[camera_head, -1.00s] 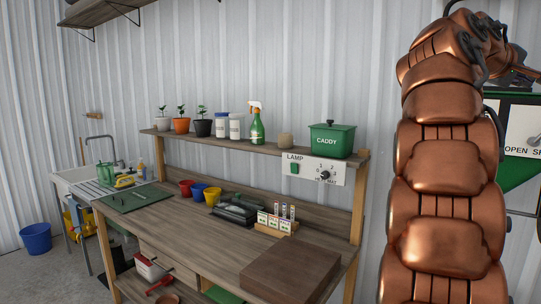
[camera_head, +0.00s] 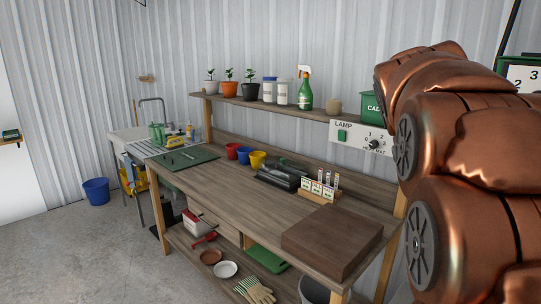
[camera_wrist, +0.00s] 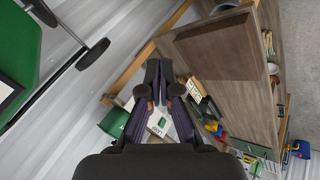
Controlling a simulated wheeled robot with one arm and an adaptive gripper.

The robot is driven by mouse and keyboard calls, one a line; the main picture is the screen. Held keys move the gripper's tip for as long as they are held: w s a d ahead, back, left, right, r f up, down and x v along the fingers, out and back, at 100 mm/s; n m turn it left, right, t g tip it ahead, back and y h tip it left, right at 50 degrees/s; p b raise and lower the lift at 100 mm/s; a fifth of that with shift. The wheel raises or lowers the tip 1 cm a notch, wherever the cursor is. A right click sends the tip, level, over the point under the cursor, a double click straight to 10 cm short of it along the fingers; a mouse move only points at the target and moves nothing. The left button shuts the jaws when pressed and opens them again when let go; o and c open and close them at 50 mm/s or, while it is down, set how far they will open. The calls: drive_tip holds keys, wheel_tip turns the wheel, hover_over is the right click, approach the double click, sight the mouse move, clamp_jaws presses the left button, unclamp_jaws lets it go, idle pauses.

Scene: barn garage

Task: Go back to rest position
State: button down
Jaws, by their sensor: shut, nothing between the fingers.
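My gripper (camera_wrist: 158,72) shows in the wrist view with its two dark fingers together, shut and empty. It points at the wall and shelf end of the workbench and touches nothing that I can see. My copper-coloured arm fills the right side of the head view, folded near the bench's right end, and my gripper is not visible there. The workbench (camera_head: 240,204) stands against the corrugated wall, with a dark wooden block (camera_head: 332,238) on its near right corner. The block also shows in the wrist view (camera_wrist: 220,47).
The upper shelf (camera_head: 240,108) holds potted plants, tubs, a spray bottle (camera_head: 305,92) and a green caddy (camera_head: 372,108), partly hidden by my arm. A lamp panel (camera_head: 360,137) hangs below. A sink (camera_head: 130,140) and blue bucket (camera_head: 96,190) stand left. The floor at front left is clear.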

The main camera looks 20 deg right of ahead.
drive_tip(key=s+a+f+y, duration=0.2)
drive_tip(key=a+f+y, duration=0.1)
drive_tip(key=a+f, duration=0.75)
drive_tip(key=s+a+f+g+y, duration=0.2)
drive_tip(key=s+a+f, duration=0.5)
drive_tip(key=a, duration=0.3)
drive_tip(key=s+a+f+n+g+y, duration=0.1)
drive_tip(key=s+a+f+g+y, duration=0.1)
drive_tip(key=s+a+f, duration=0.6)
drive_tip(key=s+a, duration=0.2)
drive_tip(key=a, duration=0.1)
drive_tip(key=shift+s+a+n, duration=0.15)
drive_tip(key=shift+s+n, duration=0.15)
